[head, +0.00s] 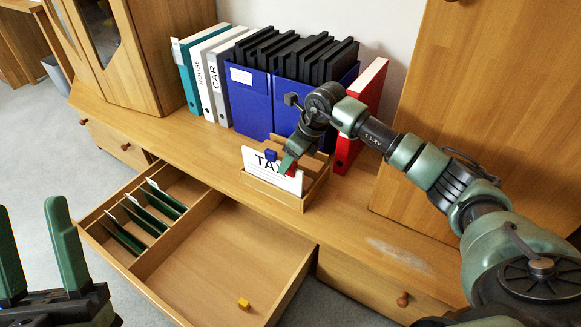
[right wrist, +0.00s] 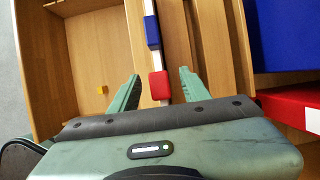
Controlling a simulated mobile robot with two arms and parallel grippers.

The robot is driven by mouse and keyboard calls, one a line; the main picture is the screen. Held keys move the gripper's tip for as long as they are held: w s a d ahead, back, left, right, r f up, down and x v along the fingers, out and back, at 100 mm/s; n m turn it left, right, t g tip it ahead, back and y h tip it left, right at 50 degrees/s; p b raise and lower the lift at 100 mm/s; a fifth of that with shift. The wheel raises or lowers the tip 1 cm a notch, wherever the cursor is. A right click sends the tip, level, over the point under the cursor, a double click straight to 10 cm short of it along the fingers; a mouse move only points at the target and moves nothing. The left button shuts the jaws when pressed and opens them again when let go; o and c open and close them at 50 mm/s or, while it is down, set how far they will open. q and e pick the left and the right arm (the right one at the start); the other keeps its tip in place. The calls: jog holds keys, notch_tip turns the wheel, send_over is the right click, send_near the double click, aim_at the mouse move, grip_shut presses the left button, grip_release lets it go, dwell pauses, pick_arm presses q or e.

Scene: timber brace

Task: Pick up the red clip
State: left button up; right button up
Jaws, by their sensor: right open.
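The red clip (right wrist: 159,86) sits on the top edge of a white card marked TAX (head: 258,168), which stands in a small wooden box (head: 272,191). In the right wrist view the clip lies between the two green fingers of my right gripper (right wrist: 159,74), with a gap on each side. In the head view the right gripper (head: 288,165) reaches down at the card and partly hides the red clip (head: 292,169). A blue clip (head: 271,155) sits on the same edge, and also shows in the wrist view (right wrist: 152,32). My left gripper (head: 28,208) is open and empty at lower left.
Blue binders (head: 249,100) and a red binder (head: 346,150) stand behind the box. An open drawer (head: 213,240) holds green hanging files (head: 150,208) and a small yellow cube (head: 244,303).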

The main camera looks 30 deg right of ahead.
jog(key=shift+c, duration=0.4)
grip_shut()
